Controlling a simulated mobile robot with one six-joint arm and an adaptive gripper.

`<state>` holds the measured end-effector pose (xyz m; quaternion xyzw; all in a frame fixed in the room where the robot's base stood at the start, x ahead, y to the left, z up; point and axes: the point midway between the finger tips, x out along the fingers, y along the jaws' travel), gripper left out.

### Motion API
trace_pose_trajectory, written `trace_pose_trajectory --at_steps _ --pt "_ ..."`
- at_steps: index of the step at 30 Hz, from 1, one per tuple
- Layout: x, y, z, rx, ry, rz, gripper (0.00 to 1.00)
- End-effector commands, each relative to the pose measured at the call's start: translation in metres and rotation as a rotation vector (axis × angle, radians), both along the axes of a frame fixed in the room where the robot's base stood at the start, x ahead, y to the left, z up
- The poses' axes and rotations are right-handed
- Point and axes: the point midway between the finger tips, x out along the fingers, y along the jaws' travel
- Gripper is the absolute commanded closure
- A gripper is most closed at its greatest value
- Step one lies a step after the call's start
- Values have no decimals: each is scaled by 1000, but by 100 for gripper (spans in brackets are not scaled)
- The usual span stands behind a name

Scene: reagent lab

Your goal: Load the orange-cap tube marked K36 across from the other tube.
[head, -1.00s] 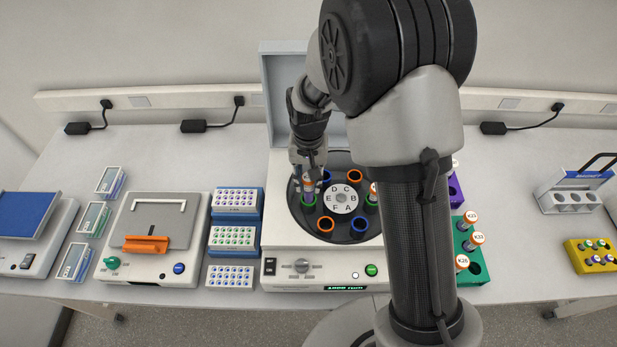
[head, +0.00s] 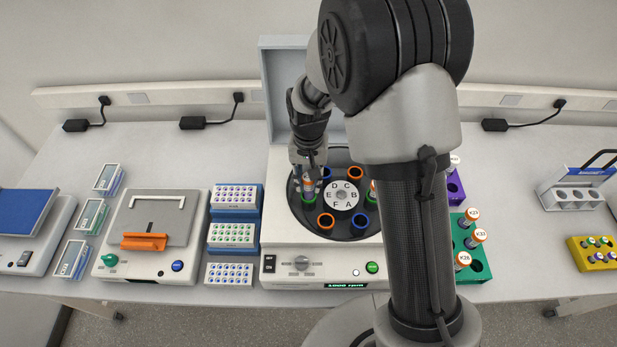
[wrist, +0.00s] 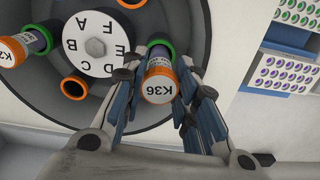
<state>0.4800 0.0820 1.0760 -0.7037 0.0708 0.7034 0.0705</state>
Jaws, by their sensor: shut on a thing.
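The orange-cap tube marked K36 (wrist: 160,86) is between the fingers of my gripper (wrist: 161,98) in the wrist view. My gripper is shut on it. The tube's lower part reaches the green-ringed rotor hole by letter E; how deep it sits I cannot tell. In the head view my gripper (head: 309,176) is over the left side of the rotor (head: 334,229). The other orange-cap tube (wrist: 14,49) stands in the green-ringed hole by B, across the hub from E. Its label is cut off. In the head view it (head: 373,188) is partly behind my arm.
The centrifuge (head: 325,262) has its lid (head: 283,80) raised behind the rotor. Blue- and orange-ringed holes look empty. A green rack (head: 478,255) with several orange-cap tubes is to the right. Blue-based tube boxes (head: 234,215) stand close to the left.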

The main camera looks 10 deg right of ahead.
Motion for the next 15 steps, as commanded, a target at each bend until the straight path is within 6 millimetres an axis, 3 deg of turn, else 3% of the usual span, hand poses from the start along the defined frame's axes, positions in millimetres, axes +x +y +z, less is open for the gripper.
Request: trace_pose_trajectory --at_steps 15 --pt "0 0 -16 0 1 0 83"
